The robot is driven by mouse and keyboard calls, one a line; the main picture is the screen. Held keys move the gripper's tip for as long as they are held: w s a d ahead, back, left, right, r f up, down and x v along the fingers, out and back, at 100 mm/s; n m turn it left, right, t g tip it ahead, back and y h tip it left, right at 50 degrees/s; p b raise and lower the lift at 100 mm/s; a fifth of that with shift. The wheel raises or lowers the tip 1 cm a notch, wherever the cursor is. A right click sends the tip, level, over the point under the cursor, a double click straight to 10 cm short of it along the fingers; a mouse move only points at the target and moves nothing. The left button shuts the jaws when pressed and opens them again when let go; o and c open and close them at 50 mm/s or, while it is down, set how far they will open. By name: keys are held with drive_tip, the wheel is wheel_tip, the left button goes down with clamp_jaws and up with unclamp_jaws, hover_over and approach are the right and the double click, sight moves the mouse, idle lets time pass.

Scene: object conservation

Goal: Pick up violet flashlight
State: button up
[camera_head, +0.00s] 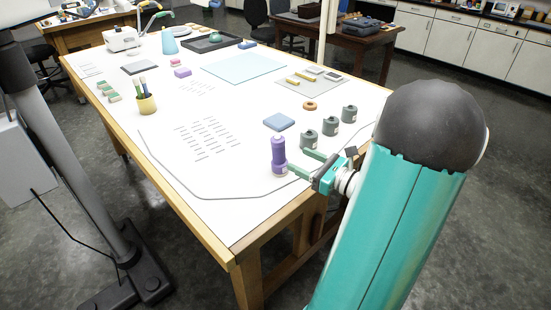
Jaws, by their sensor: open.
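The violet flashlight (278,157) stands upright on the white tabletop near the table's right edge. My gripper (300,163) reaches in from the right at the end of my teal arm. Its two green fingers are apart and point left toward the flashlight. The fingertips are close to the flashlight's right side. I cannot tell whether they touch it or reach around it.
Several grey canisters (331,127) stand just behind my gripper. A yellow pen cup (147,104) stands at the left. A grey cord (200,197) lies along the near tabletop. The white table (235,222) is clear at the front.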

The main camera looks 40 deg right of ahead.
sight(284, 151)
drive_tip(key=w, duration=0.3)
drive_tip(key=shift+w+a, duration=0.25)
drive_tip(key=shift+w, duration=0.15)
drive_tip(key=w, duration=0.2)
drive_tip(key=w+a, duration=0.1)
drive_tip(key=w, duration=0.1)
drive_tip(key=shift+w, duration=0.35)
drive_tip(key=shift+r, duration=0.1)
drive_tip(key=c, duration=1.1)
drive_tip(key=shift+c, duration=0.2)
